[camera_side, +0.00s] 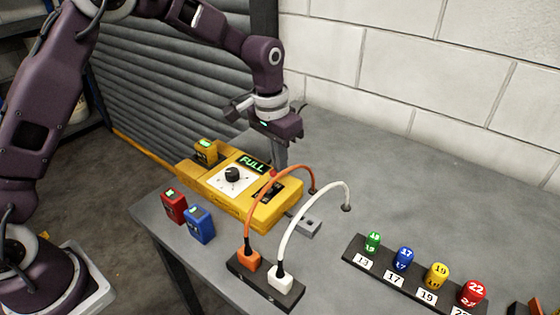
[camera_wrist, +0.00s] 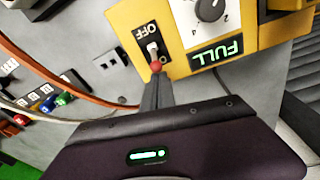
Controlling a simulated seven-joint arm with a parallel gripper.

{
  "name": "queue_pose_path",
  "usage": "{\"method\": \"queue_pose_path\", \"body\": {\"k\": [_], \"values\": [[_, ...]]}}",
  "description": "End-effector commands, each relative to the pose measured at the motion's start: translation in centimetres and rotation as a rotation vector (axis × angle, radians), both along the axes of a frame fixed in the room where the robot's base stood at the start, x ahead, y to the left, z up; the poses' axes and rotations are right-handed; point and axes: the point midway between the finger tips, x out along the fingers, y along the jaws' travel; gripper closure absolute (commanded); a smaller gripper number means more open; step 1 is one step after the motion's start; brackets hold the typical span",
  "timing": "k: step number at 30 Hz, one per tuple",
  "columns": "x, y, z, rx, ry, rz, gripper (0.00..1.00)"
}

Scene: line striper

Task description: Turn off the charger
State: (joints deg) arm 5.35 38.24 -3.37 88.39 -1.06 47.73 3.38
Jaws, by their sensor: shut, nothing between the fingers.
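The charger (camera_side: 215,190) is a yellow box on the grey table, with a black dial (camera_side: 232,174) and a green display reading FULL (camera_side: 252,164). It fills the top of the wrist view (camera_wrist: 125,18). Its toggle switch (camera_wrist: 153,50) has a red tip and sits on a black plate marked OFF. The tip appears on the side away from the OFF label, towards my gripper. My gripper (camera_wrist: 157,88) is shut and empty, its fingertips right by the red tip; I cannot tell whether they touch. In the side view my gripper (camera_side: 278,160) hangs over the charger's back edge.
A yellow battery (camera_side: 206,151) sits at the charger's left end. Red (camera_side: 174,206) and blue (camera_side: 199,224) batteries stand in front. Orange (camera_side: 249,260) and white (camera_side: 282,278) plugs with arching cables stand on a black strip. A rack of coloured numbered pieces (camera_side: 405,260) lies right.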

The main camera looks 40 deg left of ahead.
Motion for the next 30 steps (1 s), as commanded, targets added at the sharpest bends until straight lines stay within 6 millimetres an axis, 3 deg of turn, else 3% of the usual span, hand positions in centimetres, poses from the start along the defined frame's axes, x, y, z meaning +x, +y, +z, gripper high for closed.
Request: {"method": "queue_pose_path", "body": {"k": [20, 30], "values": [[-0.6, 0.0, 0.3, 0.000, -0.098, -0.001, 1.00], [-1.8, 0.0, 0.8, 0.000, -0.264, -0.001, 1.00]]}}
